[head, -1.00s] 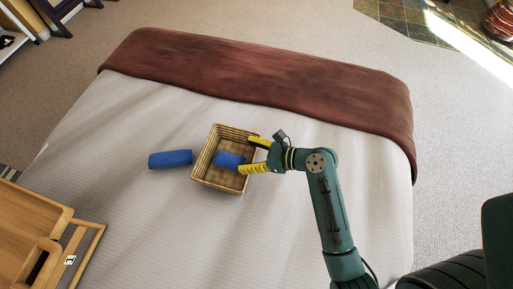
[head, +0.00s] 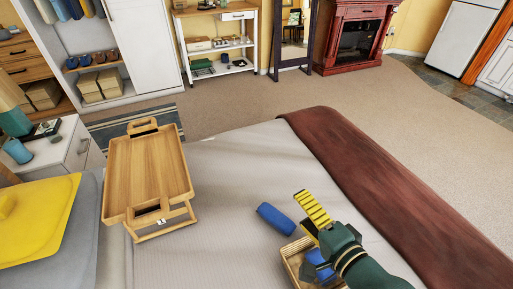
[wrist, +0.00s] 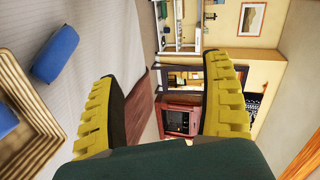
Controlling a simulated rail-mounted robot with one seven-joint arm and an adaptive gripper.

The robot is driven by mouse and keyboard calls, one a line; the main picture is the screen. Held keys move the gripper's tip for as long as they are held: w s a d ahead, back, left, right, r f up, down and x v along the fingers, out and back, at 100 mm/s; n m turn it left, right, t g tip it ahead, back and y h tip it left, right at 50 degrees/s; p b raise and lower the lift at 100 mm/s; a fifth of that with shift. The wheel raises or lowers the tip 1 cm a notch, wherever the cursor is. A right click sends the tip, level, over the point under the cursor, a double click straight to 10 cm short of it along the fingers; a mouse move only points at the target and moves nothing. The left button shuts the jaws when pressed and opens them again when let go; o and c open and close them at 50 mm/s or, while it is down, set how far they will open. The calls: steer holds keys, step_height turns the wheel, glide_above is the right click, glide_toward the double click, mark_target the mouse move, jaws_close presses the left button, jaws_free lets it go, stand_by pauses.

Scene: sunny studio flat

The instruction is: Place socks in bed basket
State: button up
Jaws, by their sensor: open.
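One rolled blue sock (head: 276,219) lies on the bed's white cover, just left of and outside the wicker basket (head: 289,262). A second blue sock (head: 318,262) lies inside the basket, partly hidden by my arm. My gripper (head: 312,215) is open and empty, raised above the basket, and its yellow fingers point away over the bed. In the wrist view the basket (wrist: 42,112) is at the left edge, with the outside sock (wrist: 56,54) above it. The sock inside (wrist: 6,119) is cut off by the frame. Nothing is between the fingers.
A wooden bed tray (head: 147,170) stands on the bed at the left, near a yellow pillow (head: 40,220). A dark red blanket (head: 400,200) covers the bed's foot end. The white cover between tray and basket is clear.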

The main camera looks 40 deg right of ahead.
steer(key=w+a+r+n+t+y, duration=0.1)
steer(key=w+a+r+n+t, duration=0.45)
steer(key=a+r+n, duration=0.8)
steer(key=a+r+n+t+y, duration=0.1)
steer(key=a+r+n, duration=0.1)
steer(key=a+r, duration=0.2)
steer(key=a+r+n+t+y, duration=0.1)
steer(key=a+r+n, duration=0.2)
steer(key=r, duration=0.6)
steer(key=shift+s+a+r, duration=0.25)
steer(key=shift+s+a, duration=0.1)
steer(key=shift+a, duration=0.55)
step_height(320, 180, up, 49)
steer(key=p, duration=4.9)
steer(key=shift+f, duration=0.15)
